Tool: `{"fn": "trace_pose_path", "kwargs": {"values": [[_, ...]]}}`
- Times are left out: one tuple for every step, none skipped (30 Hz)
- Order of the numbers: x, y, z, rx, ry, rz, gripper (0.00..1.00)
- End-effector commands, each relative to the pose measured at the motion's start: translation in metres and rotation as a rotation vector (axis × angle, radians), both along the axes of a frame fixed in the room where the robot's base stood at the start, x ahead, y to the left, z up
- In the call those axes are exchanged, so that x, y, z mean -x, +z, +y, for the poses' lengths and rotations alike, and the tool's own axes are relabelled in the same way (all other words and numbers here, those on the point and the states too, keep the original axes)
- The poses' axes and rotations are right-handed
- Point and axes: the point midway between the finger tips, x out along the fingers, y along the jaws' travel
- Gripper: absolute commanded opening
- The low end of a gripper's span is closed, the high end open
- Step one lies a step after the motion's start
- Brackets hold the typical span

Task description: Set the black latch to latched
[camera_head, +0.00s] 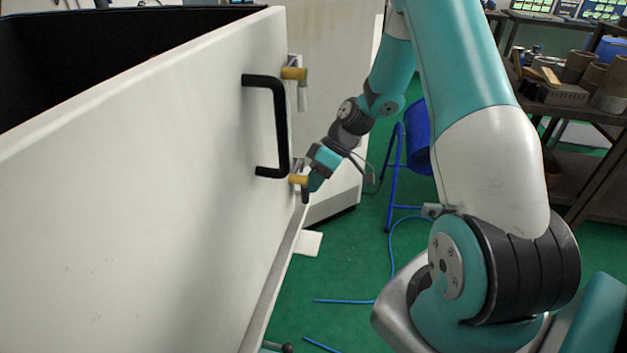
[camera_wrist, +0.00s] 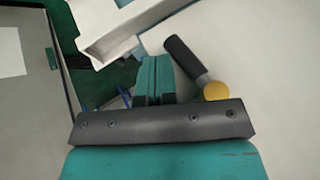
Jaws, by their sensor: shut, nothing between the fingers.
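The black latch, a dark lever on a yellow pivot, sits at the edge of the white door, low beside the handle. In the head view its yellow pivot (camera_head: 298,180) shows, with the lever pointing down. In the wrist view the black lever (camera_wrist: 185,58) runs slantwise up and left from the pivot. My gripper (camera_head: 313,184) is right beside the latch in the head view. In the wrist view my gripper (camera_wrist: 154,66) has its teal fingers together, empty, just left of the lever. I cannot tell whether they touch it.
A second latch (camera_head: 296,74) with a yellow pivot and pale lever is higher on the door edge. A black handle (camera_head: 281,125) stands out from the door (camera_head: 150,200). A blue stand (camera_head: 395,180) and a loaded shelf (camera_head: 575,95) are behind to the right. Green floor is open below.

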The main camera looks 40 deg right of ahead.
Motion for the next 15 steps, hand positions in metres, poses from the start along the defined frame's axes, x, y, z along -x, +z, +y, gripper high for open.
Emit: {"fn": "trace_pose_path", "kwargs": {"values": [[0.0008, 0.0001, 0.0014, 0.001, 0.000, 0.001, 0.00], [0.0010, -0.0001, 0.0019, 0.001, 0.000, 0.001, 0.00], [0.0012, -0.0003, 0.0022, 0.001, 0.000, 0.001, 0.00], [0.0012, -0.0004, 0.0022, 0.001, 0.000, 0.001, 0.00], [0.0012, -0.0004, 0.0022, 0.001, 0.000, 0.001, 0.00], [0.0011, -0.0004, 0.0021, 0.001, 0.000, 0.001, 0.00], [0.0011, -0.0004, 0.0021, 0.001, 0.000, 0.001, 0.00], [0.0011, -0.0004, 0.0021, 0.001, 0.000, 0.001, 0.00], [0.0011, -0.0003, 0.0021, 0.001, 0.000, 0.001, 0.00], [0.0011, -0.0004, 0.0021, 0.000, 0.001, 0.001, 0.00], [0.0014, -0.0006, 0.0027, -0.004, 0.001, 0.004, 0.00], [0.0024, -0.0011, 0.0044, -0.016, 0.000, 0.012, 0.00], [0.0036, -0.0018, 0.0063, -0.028, 0.001, 0.023, 0.00], [0.0049, -0.0025, 0.0084, -0.043, 0.001, 0.035, 0.00], [0.0060, -0.0028, 0.0107, -0.059, 0.001, 0.046, 0.00]]}}
